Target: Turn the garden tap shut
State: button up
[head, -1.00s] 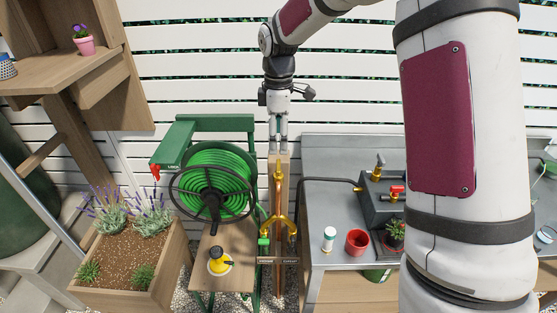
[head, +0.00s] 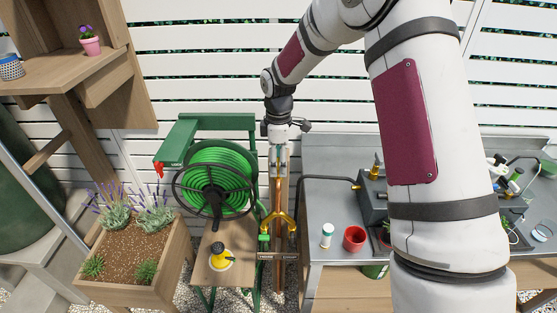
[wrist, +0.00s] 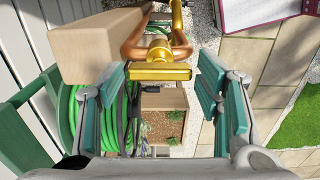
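The garden tap is brass and copper pipework on a wooden post; its forked brass lower part (head: 279,218) shows in the head view. In the wrist view its gold bar handle (wrist: 158,72) lies crosswise at the top of the copper pipe. My gripper (head: 279,165) points down over the top of the pipe. In the wrist view my gripper (wrist: 162,88) is open, with a teal-padded finger pair on each side of the bar. Gaps show between the bar's ends and the pads. The handle is mostly hidden by my gripper in the head view.
A green hose reel (head: 214,180) stands just left of the post. A yellow bottle (head: 220,257) sits on the bench below it. A planter (head: 130,250) stands at left.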

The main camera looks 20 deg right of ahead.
jog(key=c, duration=0.6)
jog(key=shift+m, duration=0.4)
jog(key=m+b, duration=0.1)
jog(key=m, duration=0.2)
jog(key=m+b, duration=0.1)
jog(key=m, duration=0.2)
jog(key=shift+m, duration=0.4)
jog(key=m+b, duration=0.1)
jog(key=m, duration=0.9)
jog(key=shift+m, duration=0.3)
jog(key=o, duration=1.2)
jog(key=shift+c, duration=0.2)
